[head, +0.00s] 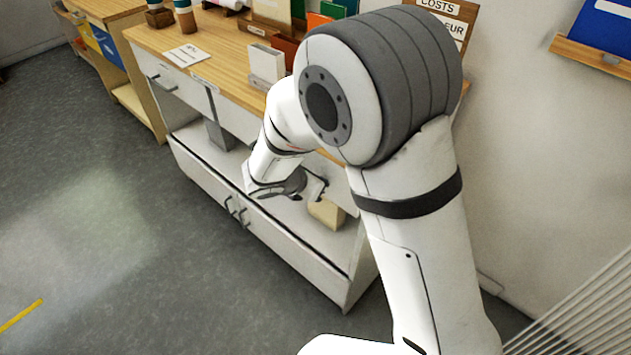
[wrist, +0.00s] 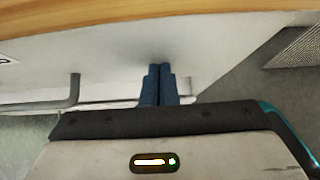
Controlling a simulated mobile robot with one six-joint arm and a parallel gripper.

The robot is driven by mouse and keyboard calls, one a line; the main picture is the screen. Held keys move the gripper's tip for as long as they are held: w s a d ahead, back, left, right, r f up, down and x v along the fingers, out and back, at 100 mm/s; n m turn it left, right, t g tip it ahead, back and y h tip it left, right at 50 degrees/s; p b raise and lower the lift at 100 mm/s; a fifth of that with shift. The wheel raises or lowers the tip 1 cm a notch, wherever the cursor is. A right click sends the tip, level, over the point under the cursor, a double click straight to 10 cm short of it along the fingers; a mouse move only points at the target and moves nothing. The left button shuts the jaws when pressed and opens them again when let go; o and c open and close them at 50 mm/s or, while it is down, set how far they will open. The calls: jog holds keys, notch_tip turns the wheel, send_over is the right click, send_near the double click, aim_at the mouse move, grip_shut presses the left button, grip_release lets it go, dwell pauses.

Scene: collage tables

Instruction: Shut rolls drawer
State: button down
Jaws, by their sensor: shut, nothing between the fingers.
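A white-fronted cabinet with a wooden top (head: 222,72) stands in the head view. Its left drawer front (head: 172,88) has a grey bar handle and looks flush. Another white drawer front (wrist: 115,50) fills the upper wrist view below the wooden edge, with a grey handle (wrist: 75,92) at left. No readable label shows which is the rolls drawer. My gripper (wrist: 158,68) is shut and empty, its blue fingertips at this white front, right of the handle; contact is unclear. In the head view my arm hides much of the cabinet's right side, so how far that drawer stands out is unclear.
A cream box (head: 326,213) stands on the open shelf below my gripper. Lower doors (head: 255,222) with handles are underneath. Grey floor (head: 90,190) is clear at left.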

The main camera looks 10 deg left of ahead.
jog(key=s+a+f+p+v, duration=0.1)
jog(key=s+f+v, duration=0.1)
jog(key=v, duration=1.1)
jog(key=d+r+m+g+p, duration=0.2)
jog(key=d+r+m+g, duration=0.15)
jog(key=d+m, duration=0.4)
jog(key=d+r+m+g+p, duration=0.15)
jog(key=d+r+m, duration=0.3)
jog(key=d, duration=0.65)
jog(key=s+d+r+m+y+p, duration=0.1)
jog(key=s+d+r+m+y, duration=0.1)
jog(key=m, duration=0.6)
jog(key=s+d+r+m+y+p, duration=0.2)
jog(key=s+d+r+m+y, duration=0.1)
jog(key=s+d+m, duration=0.4)
jog(key=d+r+m, duration=0.1)
jog(key=d+m, duration=0.1)
jog(key=shift+d+r, duration=0.35)
jog(key=shift+s, duration=0.1)
